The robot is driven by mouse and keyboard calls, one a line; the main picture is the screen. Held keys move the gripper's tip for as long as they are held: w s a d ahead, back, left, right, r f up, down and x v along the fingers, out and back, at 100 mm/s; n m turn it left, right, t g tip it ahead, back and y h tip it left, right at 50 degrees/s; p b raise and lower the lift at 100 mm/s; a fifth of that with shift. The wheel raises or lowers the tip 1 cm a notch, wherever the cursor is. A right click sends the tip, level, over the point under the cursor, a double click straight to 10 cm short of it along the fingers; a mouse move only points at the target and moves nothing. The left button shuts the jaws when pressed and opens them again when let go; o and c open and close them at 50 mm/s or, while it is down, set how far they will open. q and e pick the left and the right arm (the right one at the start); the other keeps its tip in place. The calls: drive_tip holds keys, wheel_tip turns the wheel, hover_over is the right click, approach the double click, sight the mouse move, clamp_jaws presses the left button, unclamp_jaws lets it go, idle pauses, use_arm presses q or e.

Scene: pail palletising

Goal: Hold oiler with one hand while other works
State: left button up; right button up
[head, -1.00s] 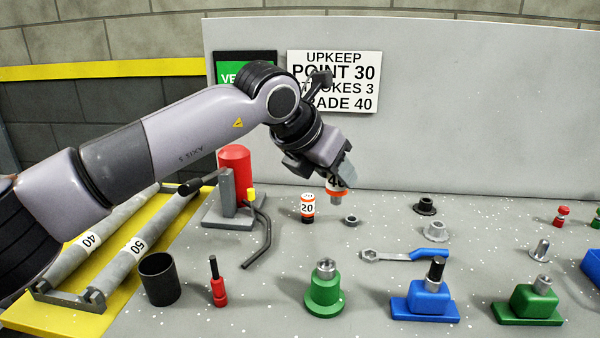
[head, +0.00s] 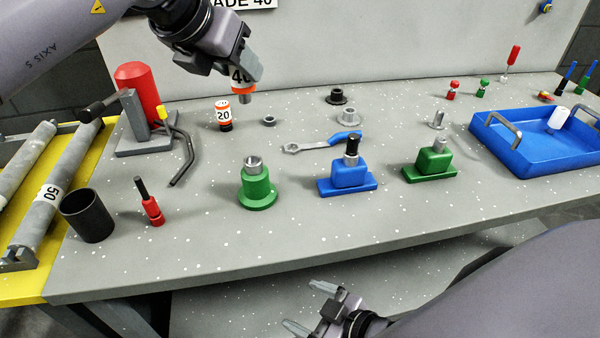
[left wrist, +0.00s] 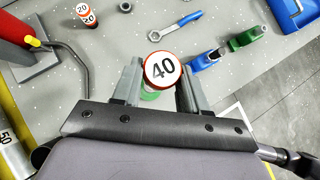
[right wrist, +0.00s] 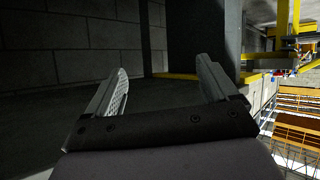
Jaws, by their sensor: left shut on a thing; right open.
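My left gripper (head: 243,70) is shut on an orange-and-white oiler marked 40 (head: 244,86). In the left wrist view the oiler's round top (left wrist: 162,69) sits between the fingers. A similar oiler marked 20 (head: 223,115) stands on the bench to the left. My right gripper (head: 311,308) is open and empty, in front of and below the bench's front edge.
Green (head: 258,190), blue (head: 349,174) and green (head: 432,162) fittings stand along the bench (head: 330,230). A blue-handled wrench (head: 318,144) lies behind them. A red pump (head: 140,88), black cup (head: 88,215) and red tool (head: 152,210) are left; a blue tray (head: 510,165) is right.

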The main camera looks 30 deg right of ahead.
drive_tip(key=s+a+r+n+g+y, duration=0.1)
drive_tip(key=a+r+n+y, duration=0.15)
drive_tip(key=r, duration=0.45)
drive_tip(key=a+r+n+g+y, duration=0.2)
drive_tip(key=r+y, duration=0.2)
drive_tip(key=r, duration=0.3)
drive_tip(key=m+t+h, duration=0.4)
drive_tip(key=m+h, duration=0.1)
approach(265, 177)
drive_tip(key=x, duration=1.3)
drive_tip(key=shift+d, duration=0.1)
drive_tip(key=shift+c, duration=0.4)
